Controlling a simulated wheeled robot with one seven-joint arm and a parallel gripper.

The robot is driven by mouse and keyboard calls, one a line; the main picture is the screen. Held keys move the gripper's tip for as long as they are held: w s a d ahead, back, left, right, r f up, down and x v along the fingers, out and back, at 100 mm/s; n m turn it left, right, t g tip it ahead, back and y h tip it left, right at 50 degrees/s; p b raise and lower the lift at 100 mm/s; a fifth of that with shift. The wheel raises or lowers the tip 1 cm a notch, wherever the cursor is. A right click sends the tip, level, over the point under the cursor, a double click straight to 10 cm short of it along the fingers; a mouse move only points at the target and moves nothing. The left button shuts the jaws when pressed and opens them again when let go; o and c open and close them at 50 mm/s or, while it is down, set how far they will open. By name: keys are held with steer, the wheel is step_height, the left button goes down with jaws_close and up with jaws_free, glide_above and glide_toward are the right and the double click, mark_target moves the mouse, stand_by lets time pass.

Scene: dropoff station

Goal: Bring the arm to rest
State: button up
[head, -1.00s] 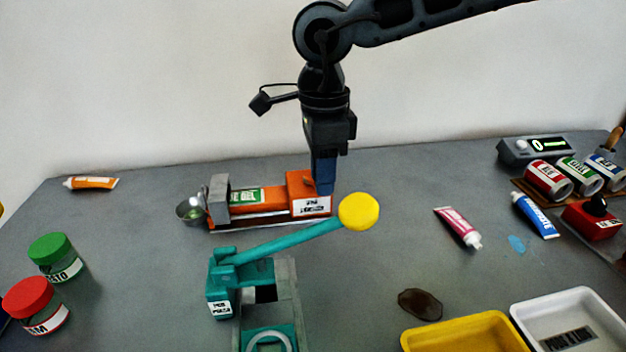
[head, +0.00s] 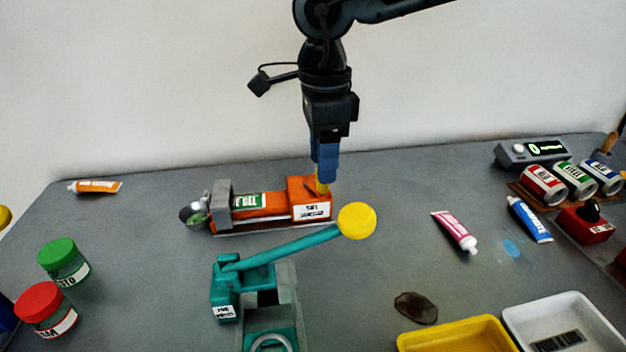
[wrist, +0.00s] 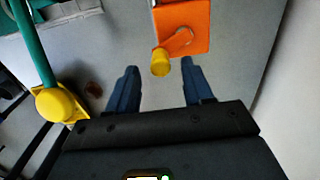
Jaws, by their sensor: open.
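My gripper (head: 324,166) hangs fingers down above the right end of the orange dispenser (head: 264,205) at the back of the table. In the wrist view my gripper (wrist: 158,84) is open, with its two blue fingers apart and nothing held between them. A yellow knob (wrist: 160,62) on the orange block (wrist: 183,28) shows just beyond the fingertips, roughly between them. In the head view the yellow knob (head: 322,187) is partly hidden below the fingers. I cannot tell whether a finger touches it.
A teal press (head: 228,285) with a yellow-ended lever (head: 357,221) stands in front. Red (head: 43,306) and green (head: 63,259) lidded jars are left. Tubes, cans (head: 575,180), a red box (head: 586,224), and yellow (head: 455,338) and white (head: 560,322) trays are right.

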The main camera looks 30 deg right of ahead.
steer(key=shift+r+p, duration=0.3)
steer(key=shift+r, duration=0.65)
